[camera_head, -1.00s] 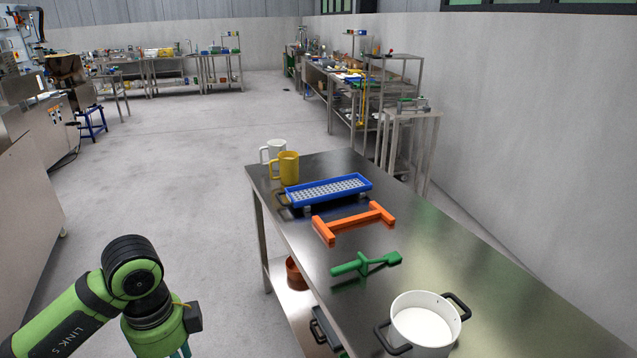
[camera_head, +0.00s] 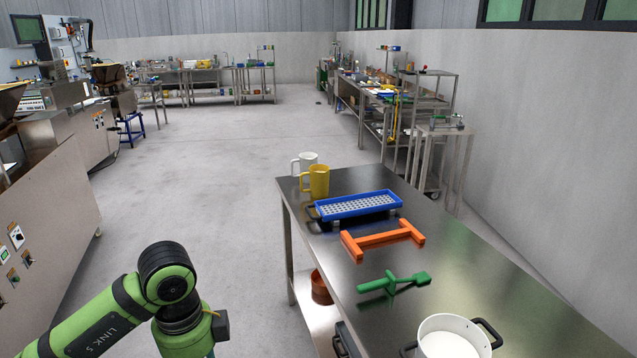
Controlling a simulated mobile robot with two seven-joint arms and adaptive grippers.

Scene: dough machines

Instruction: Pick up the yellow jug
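The yellow jug (camera_head: 319,182) stands upright on the far left corner of the steel table (camera_head: 470,262). Its handle points left. A white jug (camera_head: 304,162) stands just behind it, partly hidden by it. My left arm comes in at the bottom left, over the floor left of the table and well apart from the jug. Its gripper is below the picture edge and out of sight. My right arm and gripper are not in view.
On the table, a blue perforated tray (camera_head: 358,205) sits close to the yellow jug. Nearer are an orange frame (camera_head: 384,240), a green tool (camera_head: 393,284) and a white pot (camera_head: 447,338). Open floor (camera_head: 225,190) lies left of the table. A wall stands to the right.

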